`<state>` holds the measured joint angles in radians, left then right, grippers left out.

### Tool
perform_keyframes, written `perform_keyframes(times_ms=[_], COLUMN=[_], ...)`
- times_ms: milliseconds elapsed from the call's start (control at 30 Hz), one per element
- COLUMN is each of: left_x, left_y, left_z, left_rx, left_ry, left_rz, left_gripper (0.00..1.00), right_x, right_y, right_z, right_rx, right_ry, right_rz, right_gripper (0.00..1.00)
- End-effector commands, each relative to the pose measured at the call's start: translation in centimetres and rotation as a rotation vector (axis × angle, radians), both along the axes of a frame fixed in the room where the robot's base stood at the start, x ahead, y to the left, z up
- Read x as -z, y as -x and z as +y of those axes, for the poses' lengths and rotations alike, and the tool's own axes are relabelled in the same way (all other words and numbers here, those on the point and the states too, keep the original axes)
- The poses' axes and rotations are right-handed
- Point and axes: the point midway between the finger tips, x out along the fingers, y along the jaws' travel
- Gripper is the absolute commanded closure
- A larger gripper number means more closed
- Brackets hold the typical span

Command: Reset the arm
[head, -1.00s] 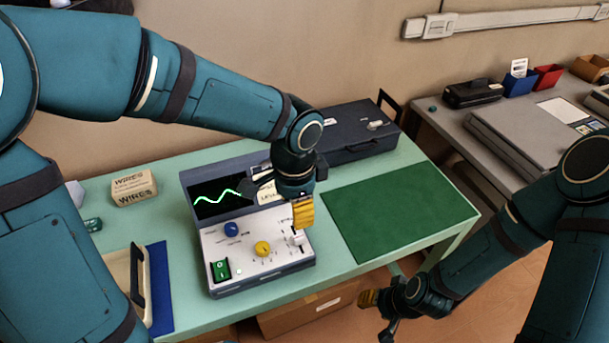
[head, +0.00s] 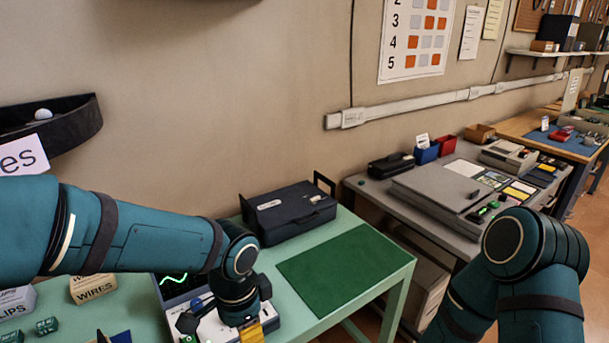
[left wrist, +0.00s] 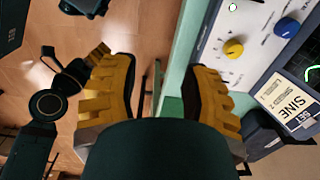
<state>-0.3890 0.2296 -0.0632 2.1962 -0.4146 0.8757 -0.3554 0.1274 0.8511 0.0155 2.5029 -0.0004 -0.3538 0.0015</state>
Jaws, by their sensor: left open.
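My left arm comes in from the left in the head view. Its gripper (head: 250,331) is over the front right of the instrument box (head: 207,331), and the arm hides much of the box. In the left wrist view, my left gripper's yellow-padded fingers (left wrist: 155,78) are wide apart with nothing between them. The box's white panel with a yellow knob (left wrist: 233,49) and a blue knob (left wrist: 287,27) lies beyond the right finger. My right arm is bent at the right of the head view, its gripper out of frame.
A green mat (head: 345,268) lies bare on the light green table. A dark case (head: 290,212) stands behind it. A WIRES box (head: 92,288) is at the left. A grey bench (head: 372,196) with a large flat case stands to the right.

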Motion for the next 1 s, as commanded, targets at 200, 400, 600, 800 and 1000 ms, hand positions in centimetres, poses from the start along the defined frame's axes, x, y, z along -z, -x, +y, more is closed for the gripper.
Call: perform_keyframes(times_ms=[200,400,600,800,1000], left_x=[8.3,16.4,23.3,26.2,26.6], left_y=[0.2,1.7,4.1,5.7,5.9], left_z=[-1.5,-2.2,-1.7,-0.8,-0.6], left_rx=[-0.214,-0.516,-0.877,-1.077,-1.111], left_ry=[0.145,0.279,0.364,0.382,0.386], left_rz=[0.051,0.088,0.093,0.072,0.065], left_gripper=[0.54,0.54,0.54,0.54,0.54], right_x=[0.0,0.0,0.0,0.0,0.0], right_y=[0.0,0.0,0.0,0.0,0.0], right_z=[0.0,0.0,0.0,0.0,0.0], right_rx=[0.000,0.000,0.000,0.000,0.000], right_ry=[0.000,0.000,0.000,0.000,0.000], right_rz=[-0.001,0.000,0.000,0.000,0.000], right_gripper=[0.53,0.53,0.53,0.53,0.53])
